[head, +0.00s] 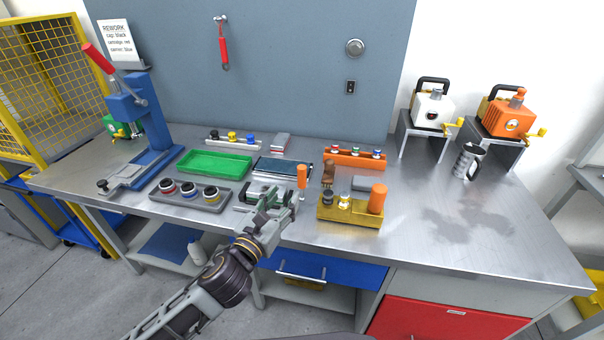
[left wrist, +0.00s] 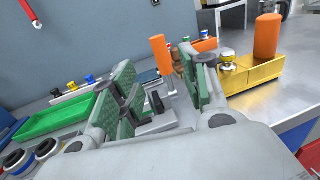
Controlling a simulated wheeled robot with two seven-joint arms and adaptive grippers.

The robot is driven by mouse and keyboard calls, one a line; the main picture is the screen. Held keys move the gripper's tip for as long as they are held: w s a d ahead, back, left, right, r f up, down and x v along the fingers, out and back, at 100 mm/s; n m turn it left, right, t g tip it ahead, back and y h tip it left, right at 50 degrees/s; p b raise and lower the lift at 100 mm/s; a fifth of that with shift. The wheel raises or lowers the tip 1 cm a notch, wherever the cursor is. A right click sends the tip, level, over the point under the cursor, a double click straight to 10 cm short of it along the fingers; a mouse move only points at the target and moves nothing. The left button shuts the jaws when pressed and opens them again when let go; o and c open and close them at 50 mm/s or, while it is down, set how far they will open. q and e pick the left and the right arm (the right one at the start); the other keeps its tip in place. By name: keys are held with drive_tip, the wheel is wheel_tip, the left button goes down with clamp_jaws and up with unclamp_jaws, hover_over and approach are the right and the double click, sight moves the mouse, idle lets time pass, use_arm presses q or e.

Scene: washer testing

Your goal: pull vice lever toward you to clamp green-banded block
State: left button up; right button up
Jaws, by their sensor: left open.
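The grey vice (head: 250,192) sits near the front edge of the bench. Its upright lever with an orange handle (head: 302,175) stands at its right side; the handle also shows in the left wrist view (left wrist: 159,50). My left gripper (head: 268,206) is in front of the vice and partly covers it. In the left wrist view its green-padded fingers (left wrist: 158,85) are spread with nothing gripped, and the handle appears beyond the gap between them. I cannot make out the green-banded block; the gripper hides part of the vice. My right gripper is not in view.
A green tray (head: 215,163) and a grey holder with ringed parts (head: 172,196) lie left of the vice. A yellow fixture (head: 348,212) with an orange cylinder (head: 377,198) stands close on the right. A blue press (head: 130,110) is farther left. The bench's right is mostly clear.

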sight(300, 176)
use_arm(q)
drive_tip(key=shift+x, duration=6.15)
clamp_jaws()
